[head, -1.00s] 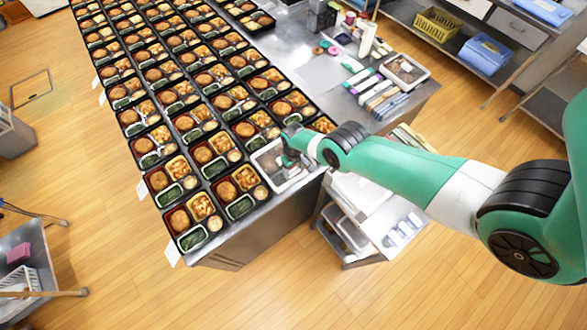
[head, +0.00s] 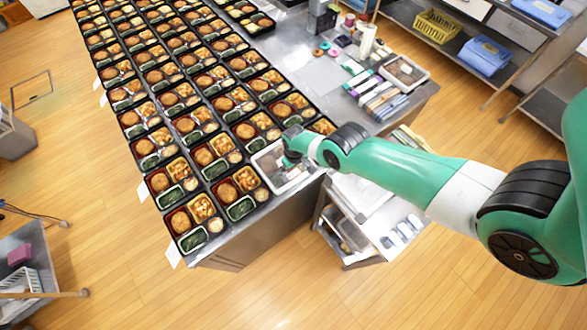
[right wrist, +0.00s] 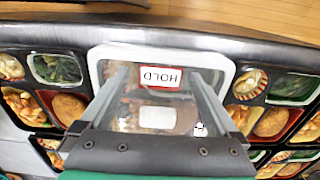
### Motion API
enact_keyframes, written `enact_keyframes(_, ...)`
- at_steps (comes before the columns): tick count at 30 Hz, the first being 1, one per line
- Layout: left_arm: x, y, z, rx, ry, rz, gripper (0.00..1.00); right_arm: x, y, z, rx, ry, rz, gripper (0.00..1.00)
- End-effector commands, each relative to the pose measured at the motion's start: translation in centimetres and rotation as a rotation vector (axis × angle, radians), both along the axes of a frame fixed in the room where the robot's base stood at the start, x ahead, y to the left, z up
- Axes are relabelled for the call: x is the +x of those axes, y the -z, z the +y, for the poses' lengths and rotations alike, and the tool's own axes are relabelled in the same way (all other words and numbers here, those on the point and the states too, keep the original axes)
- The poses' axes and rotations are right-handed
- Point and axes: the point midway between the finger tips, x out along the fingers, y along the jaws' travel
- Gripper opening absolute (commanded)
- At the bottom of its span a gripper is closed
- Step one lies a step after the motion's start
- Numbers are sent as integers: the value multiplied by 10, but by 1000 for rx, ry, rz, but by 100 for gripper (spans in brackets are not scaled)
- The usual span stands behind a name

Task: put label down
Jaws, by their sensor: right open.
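The label (right wrist: 160,77) is a small white card with a red border and the word HOLD, upside down in the right wrist view. It lies over a white-rimmed tray (right wrist: 102,52), near the tray's upper edge in that view. The tray also shows in the head view (head: 258,158), at the counter's near corner beside the bento boxes. My right gripper (right wrist: 161,72) is open above the tray, with one finger on each side of the label and apart from it. In the head view my right gripper (head: 290,163) partly covers the tray. My left gripper is not in view.
Rows of filled bento boxes (head: 197,208) crowd the counter left of the tray. A plain white label (right wrist: 158,117) lies in the tray. Another tray (head: 404,72) and several packets are at the counter's right. A low cart (head: 362,258) stands below the edge.

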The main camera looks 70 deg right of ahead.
Motion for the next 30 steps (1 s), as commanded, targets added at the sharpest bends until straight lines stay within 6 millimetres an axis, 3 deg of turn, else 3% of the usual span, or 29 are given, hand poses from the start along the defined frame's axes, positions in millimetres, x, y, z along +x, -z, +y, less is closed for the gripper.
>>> enact_keyframes(1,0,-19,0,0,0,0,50,1,-20,0,0,0,-1,100)
enact_keyframes(3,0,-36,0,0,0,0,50,2,-38,0,0,0,-1,100)
enact_keyframes(12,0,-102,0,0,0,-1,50,3,-106,0,1,-1,-4,100)
enact_keyframes(17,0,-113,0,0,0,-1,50,4,-118,0,1,-1,-4,100)
enact_keyframes(30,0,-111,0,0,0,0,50,9,-119,-2,-6,-4,-17,100)
